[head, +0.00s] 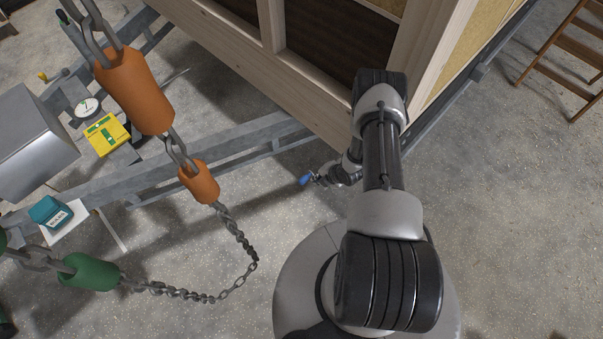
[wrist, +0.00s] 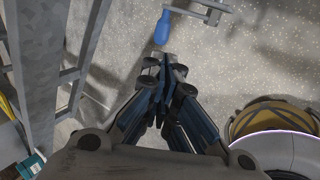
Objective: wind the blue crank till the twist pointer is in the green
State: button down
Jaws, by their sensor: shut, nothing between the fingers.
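The blue crank grip (wrist: 162,27) hangs on a grey metal crank arm (wrist: 196,14) at the top of the wrist view. My gripper (wrist: 165,63) points up toward it, with its fingers together and empty, and a small gap shows between the tips and the blue grip. In the head view the blue grip (head: 305,180) shows just left of my gripper (head: 317,178), beside the trailer's steel frame. A yellow plate (head: 107,134) with a green patch lies on the frame at left; I cannot make out a twist pointer on it.
A chain with orange (head: 135,92) and green sleeves (head: 91,271) hangs at left. A steel box (head: 34,140), a round white dial (head: 88,107) and a teal box (head: 49,211) are at left. The timber hut wall (head: 255,75) stands behind.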

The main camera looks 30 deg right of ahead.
aim_at(302, 182)
jog(key=b+x, duration=0.6)
jog(key=x, duration=0.8)
jog(key=shift+s+a, duration=0.1)
jog(key=shift+s, duration=0.05)
